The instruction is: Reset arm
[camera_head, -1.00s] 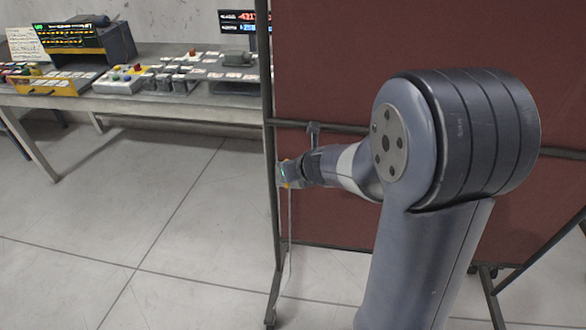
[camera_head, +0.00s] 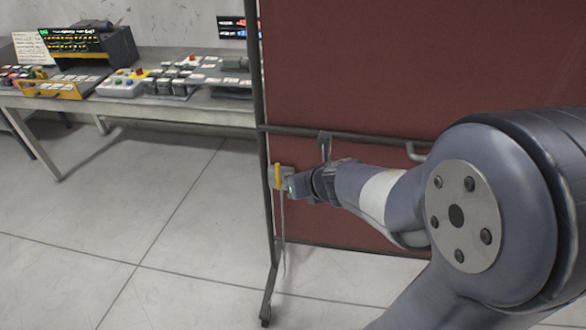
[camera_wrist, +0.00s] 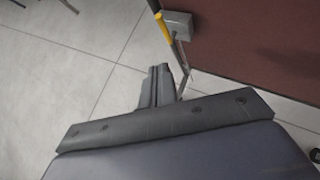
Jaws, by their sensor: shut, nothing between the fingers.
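My gripper (camera_head: 290,186) is at the end of my outstretched arm, low in front of the left edge of a dark red screen. Its shut, empty fingers also show in the wrist view (camera_wrist: 159,82). Just left of it in the head view is a small grey box with a yellow part (camera_head: 278,177). In the wrist view the grey box (camera_wrist: 177,25) is beyond the fingertips, beside a yellow and black bar (camera_wrist: 160,25). I cannot tell whether the gripper touches either.
The red screen (camera_head: 345,70) with its metal frame stands close behind my arm. A table (camera_head: 190,112) with control boxes, buttons and displays stands at the back left. The tiled floor (camera_head: 130,215) at the left is clear.

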